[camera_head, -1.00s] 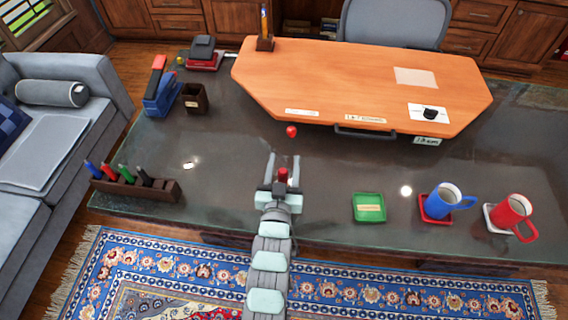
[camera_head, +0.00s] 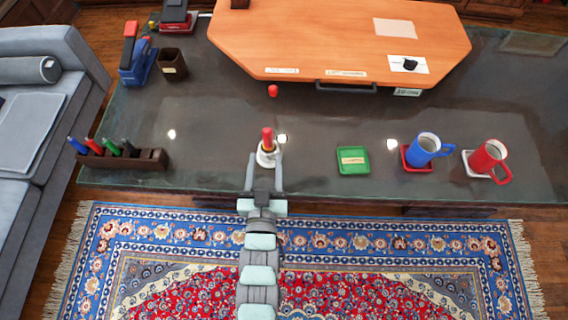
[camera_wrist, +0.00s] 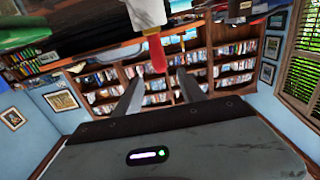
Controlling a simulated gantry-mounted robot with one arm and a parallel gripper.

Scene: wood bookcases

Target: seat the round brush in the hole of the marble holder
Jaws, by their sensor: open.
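The round brush (camera_head: 267,134) stands about upright near the front of the dark desk, its red handle up. Its lower end meets the white marble holder (camera_head: 264,162), and it appears to be in the hole, though the hole is hidden. In the wrist view, the red handle and yellow collar of the brush (camera_wrist: 157,55) show against the white marble of the holder (camera_wrist: 147,12). My gripper (camera_head: 264,157) is open, its fingertips on either side of the holder and brush. In the wrist view, my gripper (camera_wrist: 160,72) has a clear gap between its fingers.
A green tray (camera_head: 353,170), blue mug (camera_head: 423,150) and red mug (camera_head: 487,157) stand to the right. A marker rack (camera_head: 120,160) is at left. A small red ball (camera_head: 273,91) lies behind the brush, before the wooden board (camera_head: 340,40). Desk around the holder is clear.

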